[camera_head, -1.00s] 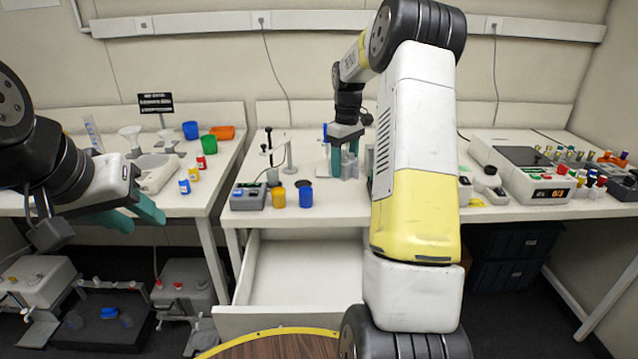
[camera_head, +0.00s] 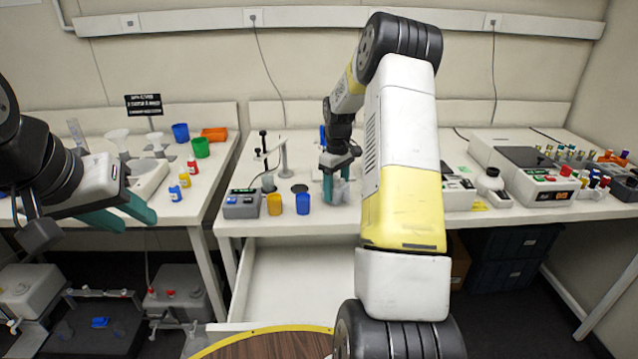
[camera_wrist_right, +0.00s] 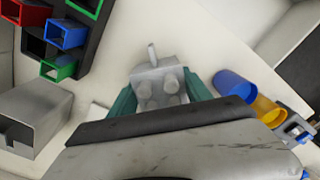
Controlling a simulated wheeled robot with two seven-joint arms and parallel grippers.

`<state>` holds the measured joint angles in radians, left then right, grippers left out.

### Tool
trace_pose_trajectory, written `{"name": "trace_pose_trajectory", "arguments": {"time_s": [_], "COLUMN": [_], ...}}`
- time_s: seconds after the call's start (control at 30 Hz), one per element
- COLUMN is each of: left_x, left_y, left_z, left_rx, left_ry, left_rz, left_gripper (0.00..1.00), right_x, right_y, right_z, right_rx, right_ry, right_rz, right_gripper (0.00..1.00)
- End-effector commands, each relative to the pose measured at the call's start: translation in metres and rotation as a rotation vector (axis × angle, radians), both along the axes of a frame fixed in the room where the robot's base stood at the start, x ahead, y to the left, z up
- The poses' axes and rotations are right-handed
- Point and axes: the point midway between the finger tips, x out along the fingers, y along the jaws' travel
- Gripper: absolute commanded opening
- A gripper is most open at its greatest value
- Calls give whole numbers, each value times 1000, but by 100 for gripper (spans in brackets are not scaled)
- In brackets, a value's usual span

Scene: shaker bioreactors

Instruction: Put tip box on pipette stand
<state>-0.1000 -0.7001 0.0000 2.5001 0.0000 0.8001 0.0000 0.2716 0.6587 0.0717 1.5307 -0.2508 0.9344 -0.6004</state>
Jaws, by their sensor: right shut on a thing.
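My right gripper (camera_head: 338,175) is low over the middle table, its teal fingers pointing down. In the right wrist view it is shut on a small grey block (camera_wrist_right: 158,88) with round knobs and a thin upright pin. I cannot tell whether this block is the tip box. A stand with slim upright posts (camera_head: 283,158), possibly the pipette stand, is on the table left of the right gripper. My left gripper (camera_head: 126,212) is open and empty, in front of the left table. My right arm hides part of the middle table.
A blue cup (camera_head: 303,204) and a yellow cup (camera_head: 274,205) stand near the front edge, beside a small grey device (camera_head: 243,204). An open drawer (camera_head: 290,285) juts out below. In the wrist view, a coloured rack (camera_wrist_right: 66,35) and a grey box (camera_wrist_right: 32,122) lie left.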

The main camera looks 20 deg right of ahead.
Motion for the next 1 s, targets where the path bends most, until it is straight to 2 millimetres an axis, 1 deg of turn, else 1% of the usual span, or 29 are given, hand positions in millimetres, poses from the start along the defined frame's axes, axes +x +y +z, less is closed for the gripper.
{"name": "trace_pose_trajectory", "arguments": {"time_s": [0.03,0.1,0.43,0.47,0.5,0.57,0.87,1.0], "left_x": [0,0,0,0,0,0,0,0], "left_y": [0,0,0,0,0,0,0,0], "left_z": [0,0,0,0,0,0,0,0], "left_rx": [0,0,0,0,0,0,0,0], "left_ry": [0,0,0,0,0,0,0,0], "left_rz": [0,0,0,0,0,0,0,0], "left_gripper": [36,36,36,36,36,36,36,36], "right_x": [0,0,0,0,0,0,0,1], "right_y": [0,0,0,0,0,0,0,0], "right_z": [-4,-6,-9,-9,-8,-8,-8,2], "right_rx": [-1,0,1,0,0,0,1,0], "right_ry": [1,0,-1,-1,-1,-1,-1,-4], "right_rz": [0,-1,-1,-1,-1,-1,-1,-1], "right_gripper": [15,15,15,61,69,79,79,79]}}
